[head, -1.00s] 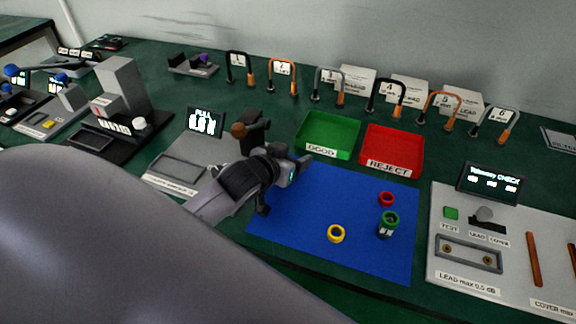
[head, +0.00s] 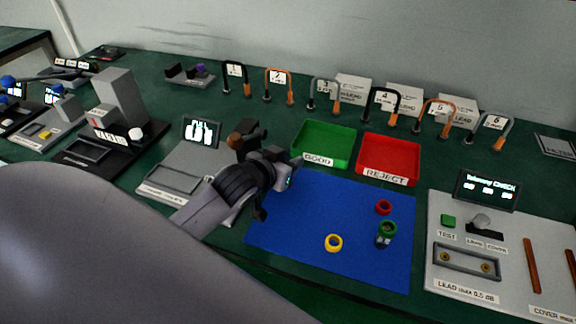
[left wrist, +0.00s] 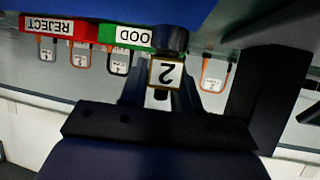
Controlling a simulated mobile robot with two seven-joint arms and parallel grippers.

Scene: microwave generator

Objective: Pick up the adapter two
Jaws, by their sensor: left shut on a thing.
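My left gripper (head: 284,178) hangs over the left edge of the blue mat (head: 310,218) in the head view. In the left wrist view its fingers (left wrist: 163,88) are shut on a dark round-ended piece, adapter two (left wrist: 166,73), which bears a gold-edged white label with an upside-down 2. In the head view the gripper hides this piece. On the mat stand a green-topped cylinder (head: 386,234) with a small label, a red ring (head: 383,207) and a yellow ring (head: 334,243). My right gripper is not seen.
A green GOOD tray (head: 325,143) and a red REJECT tray (head: 390,155) stand behind the mat. A LEAD test panel (head: 440,230) lies right.

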